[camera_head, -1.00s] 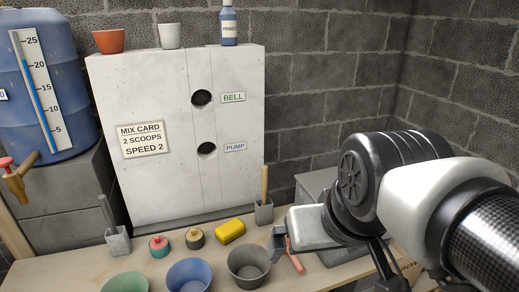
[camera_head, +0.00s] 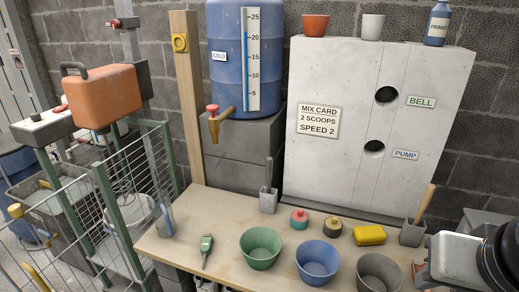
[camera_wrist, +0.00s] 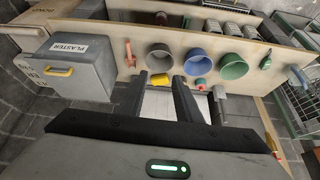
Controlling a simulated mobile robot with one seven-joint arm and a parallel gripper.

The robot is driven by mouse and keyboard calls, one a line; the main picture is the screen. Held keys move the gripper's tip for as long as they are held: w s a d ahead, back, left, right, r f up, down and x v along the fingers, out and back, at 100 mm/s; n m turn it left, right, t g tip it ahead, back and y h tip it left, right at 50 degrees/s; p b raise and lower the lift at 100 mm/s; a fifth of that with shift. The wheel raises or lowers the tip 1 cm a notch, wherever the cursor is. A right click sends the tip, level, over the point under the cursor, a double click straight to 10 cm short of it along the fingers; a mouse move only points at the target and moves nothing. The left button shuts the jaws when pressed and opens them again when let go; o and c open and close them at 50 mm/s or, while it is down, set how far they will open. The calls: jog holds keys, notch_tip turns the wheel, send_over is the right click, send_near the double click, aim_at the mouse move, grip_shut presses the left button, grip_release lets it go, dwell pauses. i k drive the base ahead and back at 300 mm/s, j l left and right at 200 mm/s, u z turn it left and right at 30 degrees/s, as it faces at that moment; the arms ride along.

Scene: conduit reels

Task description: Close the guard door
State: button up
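Wire-mesh guard panels in a green frame stand at the left of the head view, around a mixing station. One mesh panel (camera_head: 72,226) faces the front left; another runs back toward the wooden post. I cannot tell for sure which is the guard door or how far open it stands. Part of the mesh (camera_wrist: 302,103) shows at the right edge of the wrist view. My gripper (camera_wrist: 160,78) is open and empty, its two dark fingers apart, above the bench and far from the mesh. In the head view my arm covers the lower right corner.
The wooden bench (camera_head: 222,214) holds green, blue and grey bowls, a yellow sponge (camera_head: 370,235) and small jars. A white cabinet (camera_head: 375,120) and a blue water barrel (camera_head: 232,60) stand behind.

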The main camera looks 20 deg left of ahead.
aim_at(16, 211)
jog(key=u, duration=2.55)
jog(key=i+j+z, duration=0.4)
jog(key=j, duration=0.2)
jog(key=j+z, duration=0.2)
jog(key=j, duration=0.1)
